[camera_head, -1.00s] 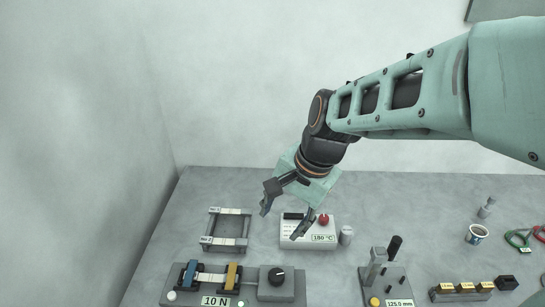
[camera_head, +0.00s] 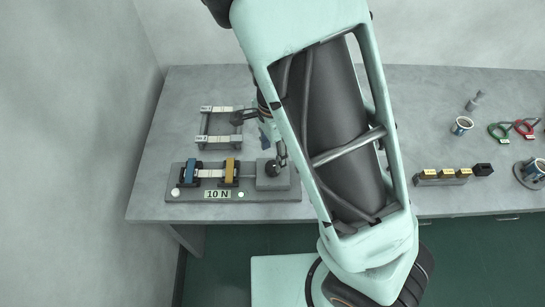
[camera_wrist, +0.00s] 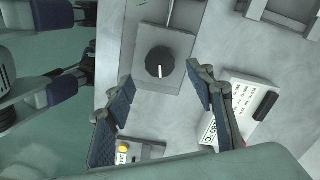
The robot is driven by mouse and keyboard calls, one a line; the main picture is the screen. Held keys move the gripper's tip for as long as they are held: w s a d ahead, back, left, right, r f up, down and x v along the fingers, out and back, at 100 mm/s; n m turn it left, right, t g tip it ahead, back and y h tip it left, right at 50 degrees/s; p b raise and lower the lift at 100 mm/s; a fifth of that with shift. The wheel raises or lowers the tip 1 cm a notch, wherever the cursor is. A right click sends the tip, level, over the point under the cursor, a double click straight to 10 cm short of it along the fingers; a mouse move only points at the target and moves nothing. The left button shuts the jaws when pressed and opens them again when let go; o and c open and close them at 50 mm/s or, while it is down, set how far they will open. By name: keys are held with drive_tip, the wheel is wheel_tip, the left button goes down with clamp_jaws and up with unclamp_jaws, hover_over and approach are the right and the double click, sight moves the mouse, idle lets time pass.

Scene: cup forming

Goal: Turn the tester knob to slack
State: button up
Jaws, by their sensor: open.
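The tester (camera_head: 208,195) is a grey base with a blue clamp (camera_head: 190,173), a yellow clamp (camera_head: 230,171), a strip between them and a "10 N" label. Its black round knob (camera_head: 272,168) sits on a raised block at the right end. In the wrist view the knob (camera_wrist: 160,62) has a white pointer line facing the picture's bottom. My gripper (camera_wrist: 160,75) is open, its two blue-padded fingers apart on either side below the knob, with nothing between them. In the head view the gripper is partly hidden behind my arm. No slack mark is readable.
A metal frame (camera_head: 219,127) stands behind the tester.

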sight(273, 166)
wheel_tip(273, 166, down, 6)
drive_tip(key=shift+f+b, duration=0.25)
drive_tip(key=shift+b, duration=0.3)
drive_tip(key=c, duration=1.2)
drive_tip(key=shift+o, duration=0.2)
